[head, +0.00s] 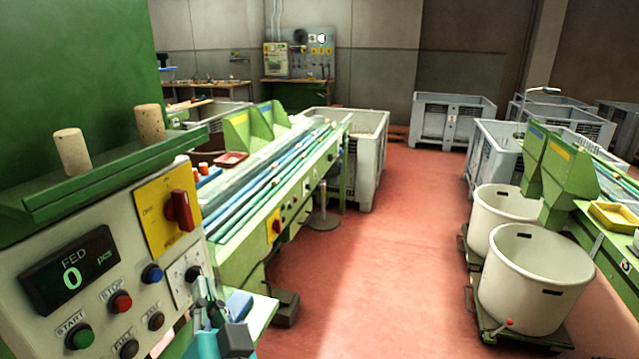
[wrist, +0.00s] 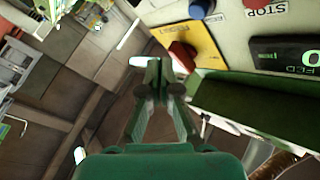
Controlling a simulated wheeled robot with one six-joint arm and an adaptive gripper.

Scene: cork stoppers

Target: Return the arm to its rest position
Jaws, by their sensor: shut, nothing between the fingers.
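My gripper (head: 207,300) shows at the bottom of the head view, in front of the lower right part of the control panel (head: 48,245). In the wrist view my gripper (wrist: 160,72) points away from the camera, its two dark green fingers together with nothing between them. Past the fingertips is the yellow plate (wrist: 224,25) with its red rotary switch (wrist: 182,57). The switch also shows in the head view (head: 181,210), its handle upright. I cannot tell from the pictures how far the fingertips are from the panel.
Two cork stoppers (head: 72,152) (head: 150,125) stand on the green ledge (head: 110,180) above the panel. The display (head: 70,272) reads FED 0 pcs. A green conveyor (head: 300,185) runs behind. White tubs (head: 535,285) stand at the right; the red floor (head: 385,270) between is clear.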

